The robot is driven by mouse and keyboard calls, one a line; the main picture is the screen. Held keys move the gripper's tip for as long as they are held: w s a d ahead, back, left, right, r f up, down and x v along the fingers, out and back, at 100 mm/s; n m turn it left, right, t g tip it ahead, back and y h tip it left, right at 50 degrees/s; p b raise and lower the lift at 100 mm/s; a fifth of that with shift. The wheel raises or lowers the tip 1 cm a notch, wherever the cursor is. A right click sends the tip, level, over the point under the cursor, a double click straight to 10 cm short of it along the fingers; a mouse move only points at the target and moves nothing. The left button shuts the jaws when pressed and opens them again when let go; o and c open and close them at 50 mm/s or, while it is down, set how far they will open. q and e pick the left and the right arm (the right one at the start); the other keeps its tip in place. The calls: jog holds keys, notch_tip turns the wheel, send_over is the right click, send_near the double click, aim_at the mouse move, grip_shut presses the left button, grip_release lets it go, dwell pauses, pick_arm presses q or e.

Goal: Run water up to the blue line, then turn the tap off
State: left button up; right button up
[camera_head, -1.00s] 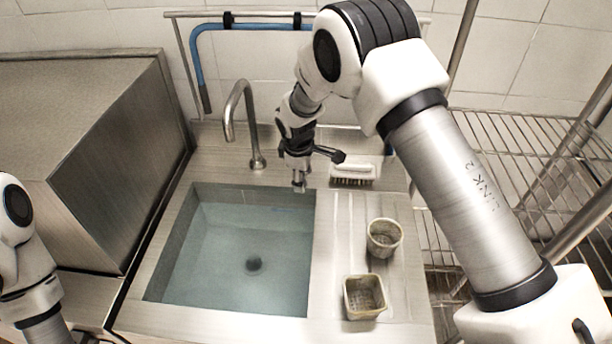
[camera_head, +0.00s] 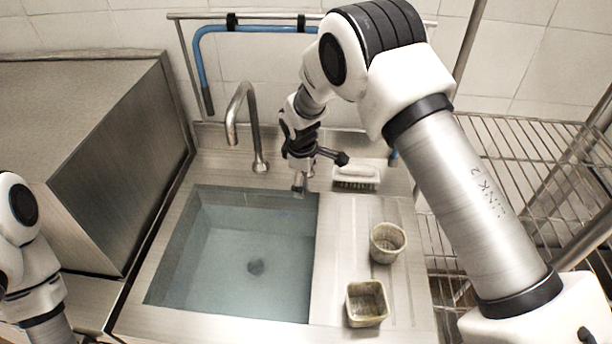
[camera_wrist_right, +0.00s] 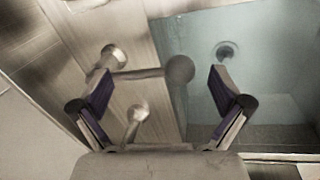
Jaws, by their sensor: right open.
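The sink basin (camera_head: 170,289) holds pale blue-green water (camera_head: 235,250) over a dark drain (camera_head: 256,267). The curved metal tap (camera_head: 240,112) stands behind its far rim. I cannot make out a stream or a distinct blue line. My right gripper (camera_head: 299,186) is right of the tap, over the basin's far right corner. In the right wrist view, my open right gripper (camera_wrist_right: 162,88) has its fingers spread and empty.
A brush (camera_head: 356,177) lies behind the drainboard (camera_head: 338,235). A steel box (camera_head: 120,165) flanks the sink at left; a wire rack (camera_head: 530,150) stands at right.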

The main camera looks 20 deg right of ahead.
notch_tip(320, 180, up, 11)
jog(key=s+a, duration=0.1)
jog(key=shift+s+r, duration=0.15)
jog(key=shift+r, duration=0.05)
jog(key=shift+s, duration=0.1)
